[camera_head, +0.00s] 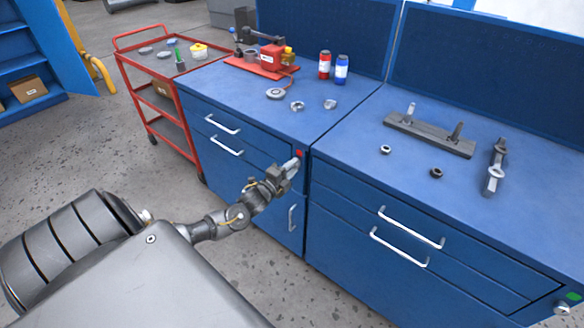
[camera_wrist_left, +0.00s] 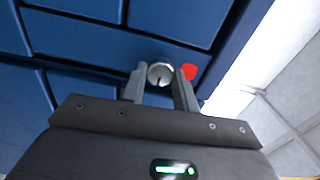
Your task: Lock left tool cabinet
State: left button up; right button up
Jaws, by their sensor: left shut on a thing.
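The left tool cabinet (camera_head: 270,172) is blue, with drawers, a door and white bar handles. My left gripper (camera_head: 294,164) is at the upper right corner of its front. In the left wrist view, the two fingers of my left gripper (camera_wrist_left: 160,84) are closed around a round silver lock knob (camera_wrist_left: 160,72) on the cabinet front. A red marker (camera_wrist_left: 189,71) shows just beside the knob, and it also shows in the head view (camera_head: 299,153). The gripper hides part of the knob. My right gripper is not in view.
A second blue cabinet (camera_head: 400,207) stands to the right, with a silver knob (camera_head: 562,310) and green marker (camera_head: 573,296) at its lower right. A red cart (camera_head: 160,97) stands left; grey floor is free in front.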

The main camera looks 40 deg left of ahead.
pick_arm(q)
jog(key=shift+m, duration=0.3)
dwell(0.4)
jog(key=o, duration=1)
jog(key=s, duration=1)
jog(key=shift+s+d+b, duration=0.1)
jog(key=shift+s+b, duration=0.3)
